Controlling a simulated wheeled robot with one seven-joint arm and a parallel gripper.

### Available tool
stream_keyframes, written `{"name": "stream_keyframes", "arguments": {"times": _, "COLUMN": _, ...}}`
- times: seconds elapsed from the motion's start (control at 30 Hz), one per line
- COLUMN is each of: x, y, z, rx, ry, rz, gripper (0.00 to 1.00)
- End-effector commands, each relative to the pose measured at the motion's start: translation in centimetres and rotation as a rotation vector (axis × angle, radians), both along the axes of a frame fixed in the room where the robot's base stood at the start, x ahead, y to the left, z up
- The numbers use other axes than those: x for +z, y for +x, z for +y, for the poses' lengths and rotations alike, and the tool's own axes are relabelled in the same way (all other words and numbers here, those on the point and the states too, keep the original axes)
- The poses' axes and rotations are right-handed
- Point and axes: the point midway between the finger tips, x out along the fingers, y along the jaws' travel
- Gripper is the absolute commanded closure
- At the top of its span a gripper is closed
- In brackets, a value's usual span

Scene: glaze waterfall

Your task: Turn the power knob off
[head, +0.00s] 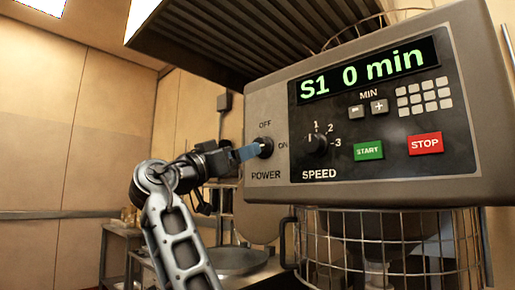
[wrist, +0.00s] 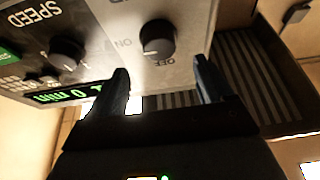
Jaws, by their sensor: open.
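The dark round power knob (head: 265,147) is at the left end of the grey control panel, with OFF printed above it, ON to its right and POWER below. It also shows in the wrist view (wrist: 157,38), where a faint pale mark on it seems to lie toward ON. My gripper (head: 250,152) reaches it from the left in the head view and partly covers it. In the wrist view my gripper (wrist: 164,68) is open. Its two dark fingers stand apart, one to each side of the knob in the picture, with visible gaps; contact does not show.
The speed knob (head: 317,145) sits close to the right of the power knob. The display (head: 370,70) reads "S1 0 min" in green. START (head: 368,150) and STOP (head: 424,143) buttons are farther right. A wire guard (head: 300,245) is below the panel.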

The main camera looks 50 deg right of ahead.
Motion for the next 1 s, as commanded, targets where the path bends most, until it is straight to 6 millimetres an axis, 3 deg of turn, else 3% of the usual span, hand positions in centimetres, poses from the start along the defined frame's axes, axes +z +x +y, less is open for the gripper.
{"name": "stream_keyframes", "arguments": {"times": 0.43, "x": 2.5, "y": 0.2, "z": -5.8, "rx": 0.000, "ry": 0.000, "rz": 0.001, "gripper": 0.20}}
{"name": "stream_keyframes", "arguments": {"times": 0.77, "x": 2.6, "y": 0.2, "z": -6.4, "rx": 0.002, "ry": 0.001, "rz": 0.001, "gripper": 0.20}}
{"name": "stream_keyframes", "arguments": {"times": 1.0, "x": 2.6, "y": 0.2, "z": -6.4, "rx": 0.002, "ry": 0.001, "rz": 0.001, "gripper": 0.43}}
